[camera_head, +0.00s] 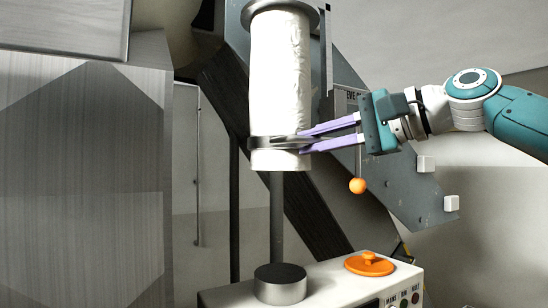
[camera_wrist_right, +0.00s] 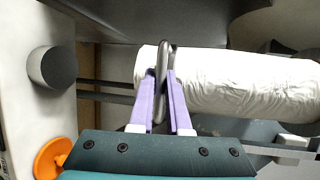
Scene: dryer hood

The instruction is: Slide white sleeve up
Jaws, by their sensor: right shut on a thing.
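The white sleeve (camera_head: 280,75) hangs upright below a round metal flange in the head view, with a dark metal ring (camera_head: 262,143) around it near its lower end. The sleeve also shows in the right wrist view (camera_wrist_right: 240,85), where the ring (camera_wrist_right: 165,60) stands near the sleeve's end. My right gripper (camera_head: 303,142) comes in from the right. Its purple fingers are shut on the ring at the sleeve's right side. In the right wrist view the fingertips (camera_wrist_right: 163,75) lie on either side of the ring. My left gripper is in neither view.
Below the sleeve, a dark cylinder (camera_head: 280,284) stands on a white cabinet (camera_head: 330,292) beside an orange knob (camera_head: 370,264). A thin grey post (camera_head: 276,215) runs between cylinder and sleeve. An orange ball (camera_head: 357,186) hangs below my right gripper. A large metal box (camera_head: 80,190) fills the left.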

